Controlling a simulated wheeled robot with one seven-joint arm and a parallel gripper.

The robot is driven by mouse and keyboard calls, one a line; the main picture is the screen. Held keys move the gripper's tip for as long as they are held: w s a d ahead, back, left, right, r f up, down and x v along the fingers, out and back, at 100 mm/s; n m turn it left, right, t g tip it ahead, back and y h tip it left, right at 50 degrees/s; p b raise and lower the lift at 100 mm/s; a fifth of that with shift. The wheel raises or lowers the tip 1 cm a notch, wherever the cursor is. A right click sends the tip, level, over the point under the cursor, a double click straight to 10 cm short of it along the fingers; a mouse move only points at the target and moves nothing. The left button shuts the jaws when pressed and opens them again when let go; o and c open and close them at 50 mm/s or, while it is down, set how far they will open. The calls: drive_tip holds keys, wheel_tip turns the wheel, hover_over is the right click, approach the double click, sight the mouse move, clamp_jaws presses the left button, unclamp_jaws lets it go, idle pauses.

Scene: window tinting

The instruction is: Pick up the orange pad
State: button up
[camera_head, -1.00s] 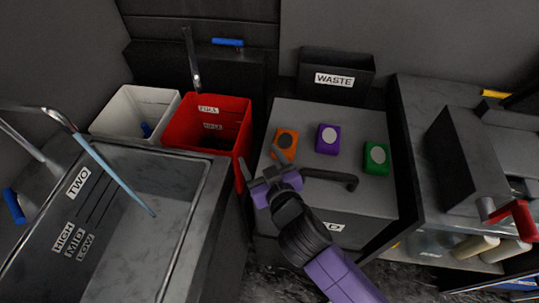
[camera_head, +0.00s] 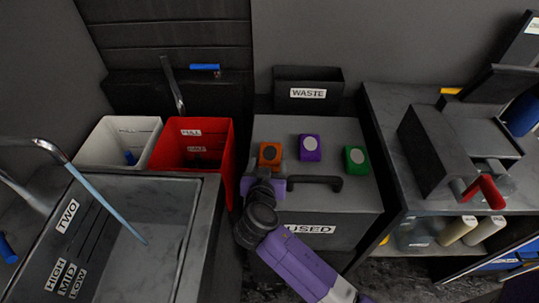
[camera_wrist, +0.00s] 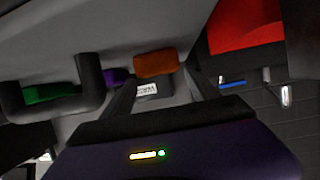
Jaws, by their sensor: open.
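The orange pad (camera_head: 270,152) is a small block with a round face, lying on the grey cabinet top (camera_head: 335,128) near its left front. In the wrist view the orange pad (camera_wrist: 155,64) shows just beyond and between the two dark fingers. My gripper (camera_head: 263,172) is open and empty, just in front of the orange pad. Its fingertips partly overlap the pad's lower edge in the head view; I cannot tell whether they touch. The purple pad (camera_head: 310,148) and the green pad (camera_head: 356,159) lie to its right.
A WASTE bin (camera_head: 308,80) is behind the pads.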

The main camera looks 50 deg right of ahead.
sight(270, 156)
drive_tip(key=shift+x, duration=1.7)
drive_tip(key=shift+r, duration=0.1)
drive_tip(key=c, duration=1.1)
drive_tip(key=shift+r, duration=0.1)
